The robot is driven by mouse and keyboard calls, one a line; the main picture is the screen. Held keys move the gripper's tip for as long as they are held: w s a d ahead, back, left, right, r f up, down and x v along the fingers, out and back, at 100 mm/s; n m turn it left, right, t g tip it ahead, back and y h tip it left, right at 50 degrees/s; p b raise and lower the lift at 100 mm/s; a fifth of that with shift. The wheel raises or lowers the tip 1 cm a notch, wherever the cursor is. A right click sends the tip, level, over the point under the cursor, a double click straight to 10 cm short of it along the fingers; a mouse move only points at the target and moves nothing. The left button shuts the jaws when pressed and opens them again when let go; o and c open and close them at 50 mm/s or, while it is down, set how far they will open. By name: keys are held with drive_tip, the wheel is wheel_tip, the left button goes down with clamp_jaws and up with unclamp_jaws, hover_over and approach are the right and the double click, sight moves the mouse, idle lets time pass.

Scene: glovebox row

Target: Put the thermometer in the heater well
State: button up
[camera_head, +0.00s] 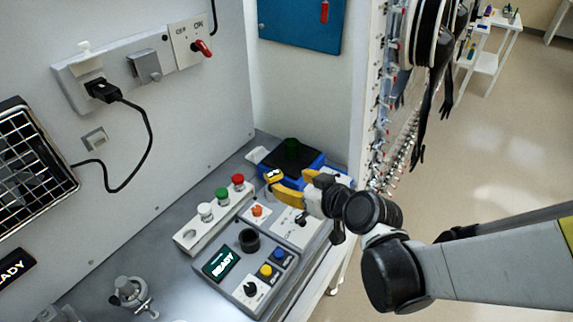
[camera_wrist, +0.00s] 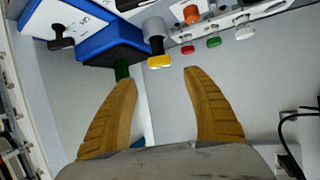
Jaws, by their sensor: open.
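A small yellow-headed piece with a dark face (camera_head: 273,176), which looks like the thermometer, stands at the left of my gripper (camera_head: 288,184). In the wrist view its yellow end (camera_wrist: 160,62) shows beside a grey cylinder, beyond the fingertips and between them. My gripper (camera_wrist: 158,80) is open, with nothing between its fingers. A black round socket (camera_head: 249,239), which looks like the heater well, stands on the grey unit with the READY screen. I cannot tell its inside. The thermometer's lower part is hidden.
A blue device with a black top (camera_head: 285,158) and a green cylinder (camera_head: 291,147) stands behind my gripper. A strip with white, green and red buttons (camera_head: 222,194) lies left. A metal clamp-like piece (camera_head: 130,293) is at the front left. The wall carries a plugged cord (camera_head: 150,135).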

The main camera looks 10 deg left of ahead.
drive_tip(key=s+d+r+m+h, duration=0.1)
drive_tip(key=s+d+m+h, duration=0.2)
drive_tip(key=d, duration=0.6)
drive_tip(key=s+d+r+m+g+h, duration=0.1)
drive_tip(key=s+d+r+m+h, duration=0.1)
drive_tip(key=s+d, duration=0.4)
drive_tip(key=s+d+r+m+h, duration=0.2)
drive_tip(key=s+d+m+h, duration=0.1)
drive_tip(key=d, duration=0.9)
drive_tip(key=shift+s+d+r+m+g+h, duration=0.25)
drive_tip(key=shift+s+d+m, duration=0.2)
drive_tip(key=shift+s, duration=0.3)
